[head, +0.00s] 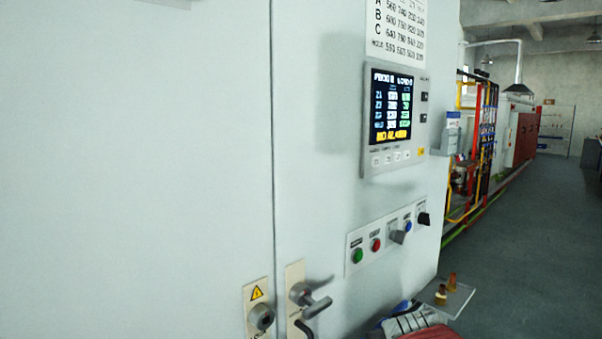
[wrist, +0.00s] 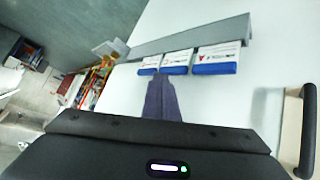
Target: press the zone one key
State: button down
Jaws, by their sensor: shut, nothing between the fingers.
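A control panel (head: 393,117) with a lit screen is on the white cabinet in the head view. The screen lists several zone rows, Z1 at the top, with a yellow line at the bottom. A row of small pale keys (head: 391,158) sits below the screen; their labels are too small to read, so I cannot tell which is zone one. My gripper (wrist: 161,82) shows in the wrist view as a dark narrow shape reaching up from its black housing, shut and empty. It is beside the cabinet face; the keys are not visible there. I cannot make out the gripper in the head view.
Below the panel is a strip with a green button (head: 357,255), a red button (head: 376,244) and knobs. An open aisle (head: 530,215) lies right.

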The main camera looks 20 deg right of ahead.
jog(key=w+d+r+n+t+h, duration=0.1)
jog(key=d+r+n+t+h, duration=0.15)
jog(key=d+r, duration=0.4)
jog(key=w+d+r+n+t+h, duration=0.1)
jog(key=d+r+n+t, duration=0.15)
jog(key=r, duration=0.65)
jog(key=s+a+r+n+t+y, duration=0.1)
jog(key=r+n+t, duration=0.7)
jog(key=r, duration=0.9)
jog(key=shift+a+r+n+t+y, duration=0.3)
jog(key=shift+a+r+n+y, duration=0.15)
jog(key=shift+a+n, duration=0.55)
jog(key=shift+a, duration=0.1)
